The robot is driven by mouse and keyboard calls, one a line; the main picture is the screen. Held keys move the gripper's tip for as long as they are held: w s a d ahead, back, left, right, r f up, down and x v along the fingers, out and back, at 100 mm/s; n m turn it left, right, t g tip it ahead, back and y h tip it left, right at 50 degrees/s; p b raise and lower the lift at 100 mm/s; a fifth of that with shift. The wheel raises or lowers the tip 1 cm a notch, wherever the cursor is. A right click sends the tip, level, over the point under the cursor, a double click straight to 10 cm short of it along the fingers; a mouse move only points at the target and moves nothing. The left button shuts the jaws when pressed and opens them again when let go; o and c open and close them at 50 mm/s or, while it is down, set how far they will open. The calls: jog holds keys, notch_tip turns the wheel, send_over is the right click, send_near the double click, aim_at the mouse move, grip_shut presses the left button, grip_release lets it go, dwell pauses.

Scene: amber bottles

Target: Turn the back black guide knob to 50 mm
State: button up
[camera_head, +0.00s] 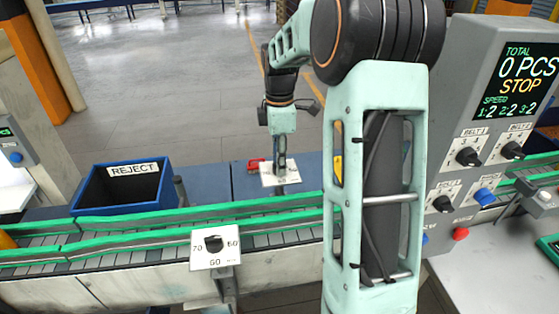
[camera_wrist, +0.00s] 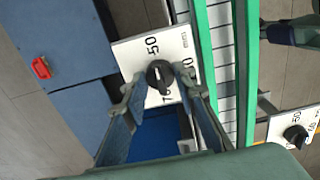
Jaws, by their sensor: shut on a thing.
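The back black guide knob (camera_wrist: 160,75) sits on a white scale plate (camera_wrist: 128,55) marked 50, 70 and mm, with another number partly hidden by a finger. I cannot clearly tell which mark the knob points to. My gripper (camera_wrist: 163,84) is shut on this knob, one fingertip on each side. In the head view my gripper (camera_head: 280,162) reaches down onto the back plate (camera_head: 268,179) behind the conveyor, hiding the knob there. The front black knob (camera_head: 213,243) is on its own plate (camera_head: 203,263) marked 70, 60 and 50; it also shows in the wrist view (camera_wrist: 296,135).
The conveyor with green guide rails (camera_head: 120,227) runs between the two plates. A blue reject bin (camera_head: 122,192) stands at the back left. A small red item (camera_head: 254,164) lies beside the back plate. A grey control panel (camera_head: 470,130) reading STOP is at the right.

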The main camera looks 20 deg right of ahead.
jog(key=o, duration=1.2)
jog(key=shift+c, duration=0.2)
notch_tip(320, 180, up, 12)
